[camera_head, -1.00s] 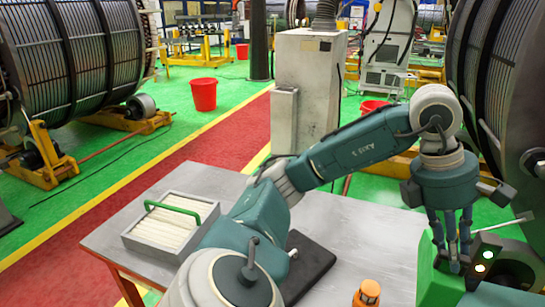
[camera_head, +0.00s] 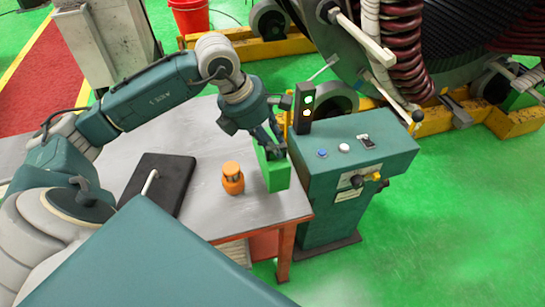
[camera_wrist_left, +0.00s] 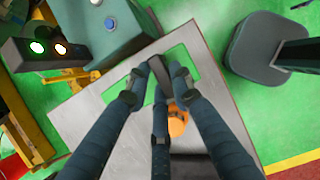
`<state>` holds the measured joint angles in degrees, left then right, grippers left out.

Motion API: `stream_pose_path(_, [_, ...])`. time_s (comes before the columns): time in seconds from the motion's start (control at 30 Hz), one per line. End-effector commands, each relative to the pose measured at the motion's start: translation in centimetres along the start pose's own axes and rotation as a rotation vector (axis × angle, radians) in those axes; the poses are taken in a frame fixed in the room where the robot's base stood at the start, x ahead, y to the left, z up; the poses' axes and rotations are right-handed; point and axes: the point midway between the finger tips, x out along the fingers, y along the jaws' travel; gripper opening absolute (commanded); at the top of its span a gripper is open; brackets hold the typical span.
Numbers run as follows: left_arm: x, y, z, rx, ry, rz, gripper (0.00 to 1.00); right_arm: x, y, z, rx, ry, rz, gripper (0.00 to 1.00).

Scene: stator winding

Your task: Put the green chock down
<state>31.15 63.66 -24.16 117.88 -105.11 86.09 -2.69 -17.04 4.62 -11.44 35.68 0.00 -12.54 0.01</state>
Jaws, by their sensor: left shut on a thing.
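The green chock (camera_head: 276,174) is a bright green block at the right end of the grey table (camera_head: 205,130) in the head view. My left gripper (camera_head: 271,150) comes down from above with its fingers closed on the chock's upper part. In the left wrist view the gripper (camera_wrist_left: 158,72) has its fingers together, and parts of the green chock (camera_wrist_left: 185,62) show around them. The chock looks upright; I cannot tell whether its underside touches the table. My right gripper is not in view.
An orange bottle-like object (camera_head: 232,178) stands just left of the chock. A teal control cabinet (camera_head: 375,150) with a signal light (camera_head: 304,108) stands close on the right. The table's front edge is near.

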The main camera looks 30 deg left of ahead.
Motion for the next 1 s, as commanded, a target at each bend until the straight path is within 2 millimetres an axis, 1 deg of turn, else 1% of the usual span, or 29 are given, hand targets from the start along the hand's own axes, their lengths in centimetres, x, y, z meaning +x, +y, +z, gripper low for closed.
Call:
stream_pose_path(0.03, [0.7, 0.0, -0.3, -0.002, 0.001, -0.002, 0.00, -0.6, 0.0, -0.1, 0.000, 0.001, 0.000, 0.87])
stream_pose_path(0.1, [1.6, 0.0, -0.7, -0.001, -0.001, -0.001, 0.00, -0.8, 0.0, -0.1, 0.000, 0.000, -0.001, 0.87])
stream_pose_path(0.2, [2.5, 0.0, -0.9, 0.000, -0.004, 0.001, 0.00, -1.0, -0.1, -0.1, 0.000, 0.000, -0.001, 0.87])
stream_pose_path(0.37, [3.4, 0.0, -1.3, 0.000, -0.003, 0.001, 0.00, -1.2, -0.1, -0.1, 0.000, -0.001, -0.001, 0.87])
stream_pose_path(0.6, [6.2, 0.0, -2.5, -0.001, -0.003, 0.001, 0.00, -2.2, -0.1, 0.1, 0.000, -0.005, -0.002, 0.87])
stream_pose_path(0.87, [6.4, 0.1, -2.5, 0.001, -0.005, 0.003, 0.00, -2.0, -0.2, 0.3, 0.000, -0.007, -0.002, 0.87])
stream_pose_path(0.97, [6.7, 0.1, -2.6, 0.001, -0.005, 0.003, 0.00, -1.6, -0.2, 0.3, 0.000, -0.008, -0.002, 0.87])
stream_pose_path(1.0, [6.7, 0.0, -2.7, 0.000, -0.002, 0.001, 0.28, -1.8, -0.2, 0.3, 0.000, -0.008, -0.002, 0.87])
